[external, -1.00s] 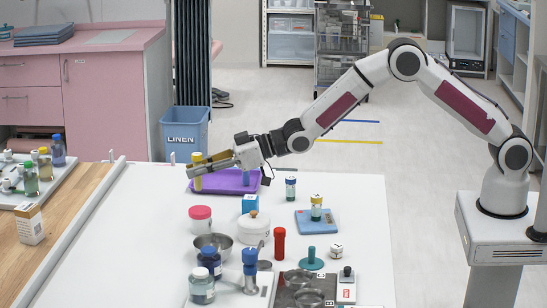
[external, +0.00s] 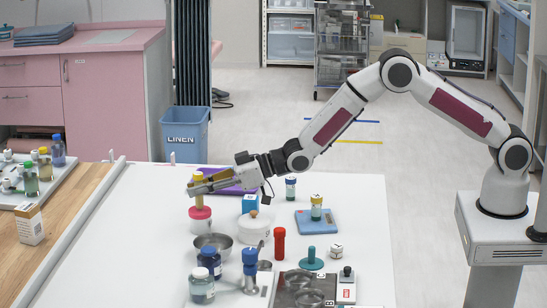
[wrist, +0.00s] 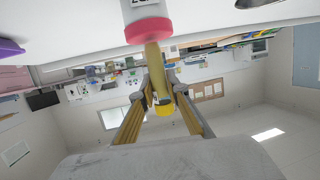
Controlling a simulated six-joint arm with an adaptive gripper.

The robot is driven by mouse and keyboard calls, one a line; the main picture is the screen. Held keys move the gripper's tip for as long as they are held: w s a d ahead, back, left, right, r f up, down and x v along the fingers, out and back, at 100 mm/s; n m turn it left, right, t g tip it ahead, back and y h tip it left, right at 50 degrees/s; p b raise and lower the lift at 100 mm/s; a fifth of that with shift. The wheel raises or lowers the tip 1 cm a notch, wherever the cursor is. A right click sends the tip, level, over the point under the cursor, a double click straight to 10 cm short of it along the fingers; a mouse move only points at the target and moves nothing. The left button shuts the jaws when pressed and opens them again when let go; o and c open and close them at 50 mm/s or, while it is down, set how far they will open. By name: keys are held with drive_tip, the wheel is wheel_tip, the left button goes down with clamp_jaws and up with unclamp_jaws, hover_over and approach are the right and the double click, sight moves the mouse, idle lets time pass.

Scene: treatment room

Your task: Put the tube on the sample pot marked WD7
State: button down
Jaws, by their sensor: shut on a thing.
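The tube (external: 198,196) has a yellow cap and a tan-yellow body. My gripper (external: 196,186) is shut on it near the cap and holds it upright. The tube hangs over a white pot (external: 200,225) with a pinkish-red lid, its lower end at the lid. In the wrist view the tube (wrist: 153,56) runs between my fingers from the yellow cap to the red lid (wrist: 148,31). I cannot tell whether it touches the lid. Part of a dark label shows on the pot at the top edge of the wrist view; its marking is not readable, so WD7 is not confirmed.
A steel bowl (external: 214,241) stands just in front of the pot. A purple tray (external: 228,188) lies behind. Bottles (external: 209,259) stand in front. The table's left part is clear.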

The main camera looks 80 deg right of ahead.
drive_tip(key=shift+f, duration=0.15)
drive_tip(key=c, duration=2)
unclamp_jaws()
drive_tip(key=shift+o, duration=0.2)
drive_tip(key=shift+s, duration=0.1)
drive_tip(key=v, duration=1.2)
